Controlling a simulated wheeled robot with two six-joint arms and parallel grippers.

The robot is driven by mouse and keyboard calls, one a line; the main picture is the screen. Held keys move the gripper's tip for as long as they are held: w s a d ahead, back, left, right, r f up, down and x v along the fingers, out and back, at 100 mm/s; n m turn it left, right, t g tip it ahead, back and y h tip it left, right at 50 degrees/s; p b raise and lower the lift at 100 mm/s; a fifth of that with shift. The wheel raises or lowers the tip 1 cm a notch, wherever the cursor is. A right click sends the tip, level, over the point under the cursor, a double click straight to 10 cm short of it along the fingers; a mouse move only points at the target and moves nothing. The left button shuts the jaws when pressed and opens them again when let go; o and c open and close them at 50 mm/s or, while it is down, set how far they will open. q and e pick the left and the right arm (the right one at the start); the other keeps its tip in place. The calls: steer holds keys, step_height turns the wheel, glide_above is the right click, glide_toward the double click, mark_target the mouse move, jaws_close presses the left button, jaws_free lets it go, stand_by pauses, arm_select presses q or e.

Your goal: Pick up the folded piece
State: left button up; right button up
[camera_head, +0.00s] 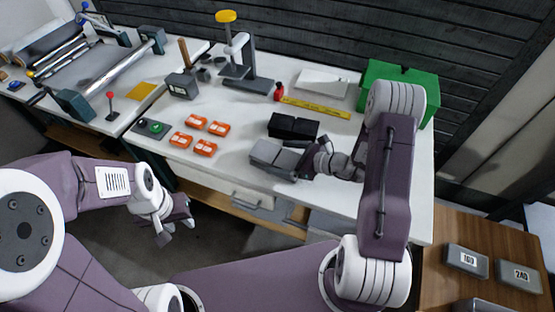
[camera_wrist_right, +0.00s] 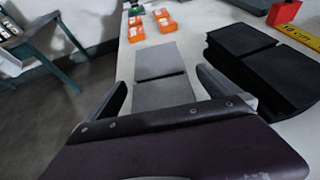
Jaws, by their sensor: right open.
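A grey flat piece with a crease across its middle (camera_head: 268,152) lies on the white table near its front edge. In the right wrist view this grey piece (camera_wrist_right: 157,60) lies between the two fingers. My right gripper (camera_head: 300,165) is open at the grey piece's right end, with one finger on each side; contact cannot be told. It also shows in the right wrist view (camera_wrist_right: 160,80). A black creased piece (camera_head: 293,126) lies just behind the grey one. My left gripper (camera_head: 176,230) hangs empty in front of the table, its fingers apart.
Several orange blocks (camera_head: 205,148) lie left of the grey piece. A yellow ruler (camera_head: 318,107) and a green box (camera_head: 400,75) are behind. A press with a yellow knob (camera_head: 227,16) stands at the back. Grey labelled blocks (camera_head: 466,260) sit on a wooden surface at right.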

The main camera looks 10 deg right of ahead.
mark_target(285, 157)
steer(key=shift+w+a+f, duration=0.1)
steer(key=shift+w+a, duration=0.05)
steer(key=shift+w, duration=0.05)
steer(key=shift+s, duration=0.1)
steer(key=shift+c, duration=0.3)
steer(key=c, duration=1.4)
steer(key=shift+r, duration=0.5)
steer(key=r, duration=0.2)
steer(key=d+r, duration=0.1)
steer(key=r, duration=0.1)
steer(key=shift+p, duration=0.3)
steer(key=d+r, duration=0.2)
steer(key=d, duration=0.1)
steer(key=s+d+r, duration=0.1)
steer(key=d+r, duration=0.1)
steer(key=d, duration=0.2)
steer(key=d+r, duration=0.2)
steer(key=d, duration=0.1)
steer(key=shift+s+d+p, duration=0.3)
steer(key=shift+d+p, duration=0.05)
steer(key=shift+p, duration=0.05)
